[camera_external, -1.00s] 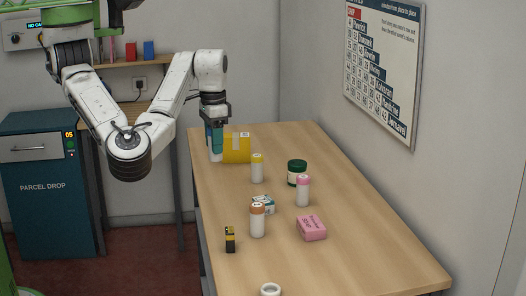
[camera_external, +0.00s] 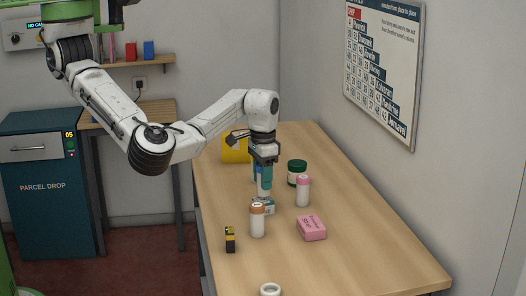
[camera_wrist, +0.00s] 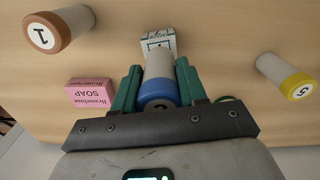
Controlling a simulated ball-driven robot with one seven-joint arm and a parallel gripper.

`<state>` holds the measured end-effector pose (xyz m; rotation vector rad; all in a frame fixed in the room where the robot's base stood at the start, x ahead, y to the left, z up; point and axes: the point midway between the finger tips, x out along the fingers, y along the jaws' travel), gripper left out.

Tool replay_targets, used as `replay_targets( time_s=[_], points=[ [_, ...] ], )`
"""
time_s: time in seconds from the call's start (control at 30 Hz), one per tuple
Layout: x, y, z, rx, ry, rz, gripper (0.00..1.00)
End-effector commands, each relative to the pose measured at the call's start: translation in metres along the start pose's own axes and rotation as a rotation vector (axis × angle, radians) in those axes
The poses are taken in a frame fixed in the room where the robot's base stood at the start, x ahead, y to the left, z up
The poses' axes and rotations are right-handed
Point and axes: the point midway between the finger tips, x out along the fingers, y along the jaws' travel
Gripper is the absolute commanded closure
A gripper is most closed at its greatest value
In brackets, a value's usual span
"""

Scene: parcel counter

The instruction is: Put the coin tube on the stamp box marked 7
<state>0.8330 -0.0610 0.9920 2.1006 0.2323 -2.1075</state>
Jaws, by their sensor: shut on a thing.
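My gripper (camera_external: 264,172) is shut on a white coin tube with a blue end (camera_wrist: 158,92), seen from its blue end in the wrist view. The tube hangs upright in the external view (camera_external: 264,186). The mark on its blue end is mostly hidden. The small white stamp box (camera_wrist: 157,43) lies beyond the tube's far end. It also shows low behind the orange-capped tube (camera_external: 268,206). Its mark is partly covered and I cannot read it surely. Whether tube and box touch, I cannot tell.
An orange-capped tube marked 1 (camera_external: 257,222) stands close to the box. A pink-capped tube (camera_external: 303,192), green jar (camera_external: 297,172) and pink soap (camera_external: 312,228) stand to the right. A yellow-capped tube marked 5 (camera_wrist: 287,77) is nearby. A yellow box (camera_external: 235,151) stands behind.

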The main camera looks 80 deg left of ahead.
Motion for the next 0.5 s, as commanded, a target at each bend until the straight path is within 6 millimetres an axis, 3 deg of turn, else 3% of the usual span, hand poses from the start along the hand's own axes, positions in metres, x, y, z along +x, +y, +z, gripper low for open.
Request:
replay_targets(
  time_s=[0.13, 0.5],
  points=[
    [0.011, 0.001, 0.000, 0.001, 0.001, 0.000, 0.95],
    [0.016, 0.000, 0.000, 0.001, 0.002, -0.001, 0.95]
  ],
)
